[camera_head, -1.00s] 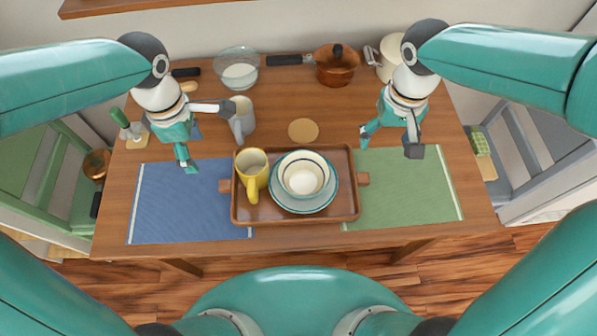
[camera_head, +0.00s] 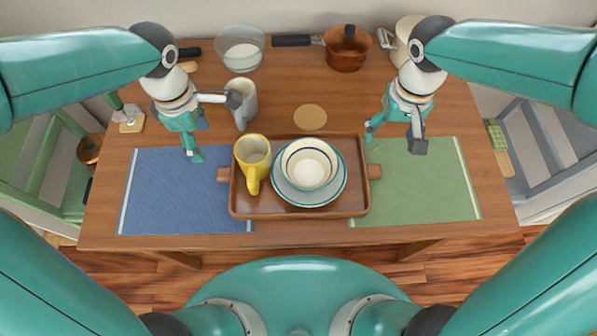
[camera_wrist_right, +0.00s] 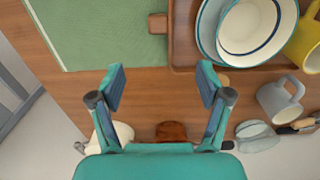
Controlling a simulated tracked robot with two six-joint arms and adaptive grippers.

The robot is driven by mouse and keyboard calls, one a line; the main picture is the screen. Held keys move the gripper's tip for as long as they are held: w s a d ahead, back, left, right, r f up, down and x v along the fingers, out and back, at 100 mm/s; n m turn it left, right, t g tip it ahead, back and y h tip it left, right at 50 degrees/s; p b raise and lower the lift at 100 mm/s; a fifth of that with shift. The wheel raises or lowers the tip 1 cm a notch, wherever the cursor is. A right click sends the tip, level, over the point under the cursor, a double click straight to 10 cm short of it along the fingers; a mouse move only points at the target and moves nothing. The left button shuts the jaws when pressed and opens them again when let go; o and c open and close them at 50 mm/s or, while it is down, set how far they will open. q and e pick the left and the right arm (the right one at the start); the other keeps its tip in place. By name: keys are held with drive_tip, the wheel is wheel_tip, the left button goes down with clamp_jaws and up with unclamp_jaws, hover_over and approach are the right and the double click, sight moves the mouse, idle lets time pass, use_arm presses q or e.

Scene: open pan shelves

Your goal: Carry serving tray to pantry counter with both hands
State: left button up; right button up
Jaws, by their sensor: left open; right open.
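The wooden serving tray (camera_head: 255,208) lies on the table between two placemats, with a short handle at each end. It carries a yellow mug (camera_head: 252,158) and a bowl (camera_head: 309,165) on a blue-rimmed plate (camera_head: 330,196). The tray also shows in the right wrist view (camera_wrist_right: 185,40), its handle (camera_wrist_right: 158,23) above the jaws. My left gripper (camera_head: 212,126) is open and empty, up and left of the tray's left handle (camera_head: 223,174). My right gripper (camera_head: 393,137) is open and empty, above the tray's right handle (camera_head: 375,171). In the right wrist view the right jaws (camera_wrist_right: 160,88) are spread, with bare table between them.
A grey mug (camera_head: 243,100) stands right beside my left gripper. A glass bowl (camera_head: 240,47), a copper pot (camera_head: 347,47) and a cream pot (camera_head: 402,35) stand at the back. Chairs flank the table.

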sight(218, 172)
use_arm(q)
wheel_tip(218, 172, down, 16)
drive_tip(key=shift+s, duration=0.1)
use_arm(e)
wheel_tip(218, 172, down, 16)
use_arm(q)
clamp_jaws()
use_arm(e)
drive_tip(key=c, duration=1.3)
clamp_jaws()
use_arm(q)
drive_tip(key=shift+r, duration=0.1)
use_arm(e)
drive_tip(key=shift+r, duration=0.1)
